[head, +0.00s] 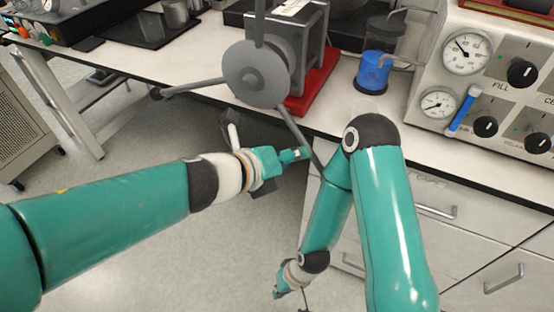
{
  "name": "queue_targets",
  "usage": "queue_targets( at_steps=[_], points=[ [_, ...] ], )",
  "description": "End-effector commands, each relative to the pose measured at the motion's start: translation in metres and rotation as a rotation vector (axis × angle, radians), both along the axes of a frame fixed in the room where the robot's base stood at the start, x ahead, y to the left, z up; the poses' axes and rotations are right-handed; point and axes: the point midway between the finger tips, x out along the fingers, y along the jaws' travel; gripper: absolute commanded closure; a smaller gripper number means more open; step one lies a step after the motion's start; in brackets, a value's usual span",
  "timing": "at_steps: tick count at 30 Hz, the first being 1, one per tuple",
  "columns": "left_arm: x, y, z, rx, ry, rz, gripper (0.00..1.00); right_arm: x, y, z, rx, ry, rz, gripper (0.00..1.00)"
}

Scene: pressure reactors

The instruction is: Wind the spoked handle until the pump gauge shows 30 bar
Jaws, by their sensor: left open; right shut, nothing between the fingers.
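The spoked handle is a grey hub (257,74) with three visible spokes, pointing up, left and down right. The left spoke ends in a dark knob. My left gripper (298,155) is beside the lower-right spoke, near its outer end; I cannot tell whether they touch. It is open, with its fingers hard to make out. My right gripper (280,292) is shut and empty, hanging low over the floor, well away from the handle. An upper gauge (467,50) and a lower gauge (438,103) sit on the panel. Their labels and exact readings are too small to read.
The handle's machine stands on a red base (318,85) at the bench edge. The control panel (508,88) has black knobs and a blue lever (463,108). Drawers (455,225) are below the bench.

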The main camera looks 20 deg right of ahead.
Motion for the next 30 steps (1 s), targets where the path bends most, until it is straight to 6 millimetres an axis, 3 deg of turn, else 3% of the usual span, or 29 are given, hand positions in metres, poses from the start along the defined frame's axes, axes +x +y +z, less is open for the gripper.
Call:
queue_targets(
  at_steps=[3,9,30],
  points=[
    [-0.007,0.018,0.011,-0.001,-0.002,0.000,0.59,0.000,0.000,0.000,0.000,0.000,0.000,1.00],
    [-0.013,0.034,0.020,0.001,0.000,-0.001,0.59,0.000,0.000,0.000,0.000,0.000,0.000,1.00],
    [-0.014,0.036,0.020,0.002,0.002,-0.002,0.59,0.000,0.000,-0.001,0.000,0.000,0.000,1.00]
  ],
)
